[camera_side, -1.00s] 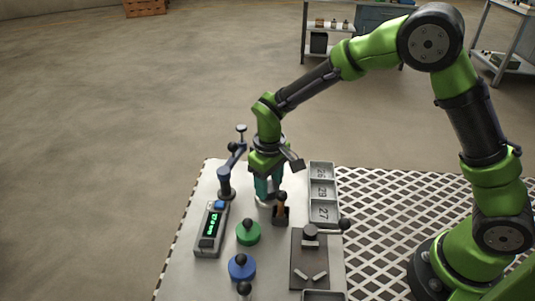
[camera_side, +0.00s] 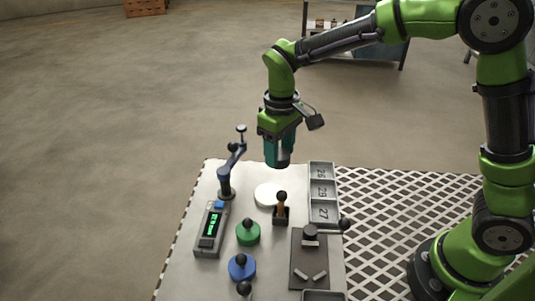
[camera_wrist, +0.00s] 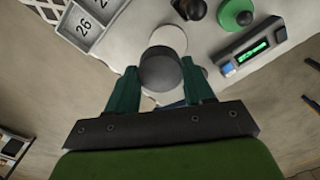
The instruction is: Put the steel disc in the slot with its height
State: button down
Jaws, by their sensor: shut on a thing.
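My gripper (camera_side: 279,160) is shut on the steel disc (camera_wrist: 160,69), a dark grey round piece held between the two teal fingers in the wrist view. In the side view the disc (camera_side: 284,156) is partly hidden by the fingers. My gripper holds it above the table, beyond a white round pad (camera_side: 266,195), which is bare. The slot tray (camera_side: 323,201) stands to the right of my gripper, with three compartments in a row. Their labels read 26, what looks like 29, and 27. The slots look empty.
A grey gauge box with a green readout (camera_side: 211,225) stands at the left, its digits too small to read. A blue-grey jointed stand (camera_side: 226,182), a wooden-handled stamp (camera_side: 281,210), and green (camera_side: 248,234) and blue (camera_side: 241,267) knobbed discs stand nearby.

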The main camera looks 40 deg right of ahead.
jog(key=s+d+r+m, duration=0.1)
jog(key=s+d+r, duration=0.15)
jog(key=d, duration=0.35)
jog(key=s+d+r+m, duration=0.1)
jog(key=d+r, duration=0.2)
jog(key=d, duration=0.2)
jog(key=s+a+f+n, duration=0.2)
jog(key=f, duration=0.2)
jog(key=s+a+f+n, duration=0.2)
jog(key=s+f, duration=0.1)
jog(key=f, duration=0.1)
jog(key=s+a+f+n, duration=0.2)
jog(key=s+f, duration=0.1)
jog(key=f, duration=0.1)
jog(key=shift+a, duration=0.15)
jog(key=shift+w+f, duration=0.1)
jog(key=shift+f, duration=2.25)
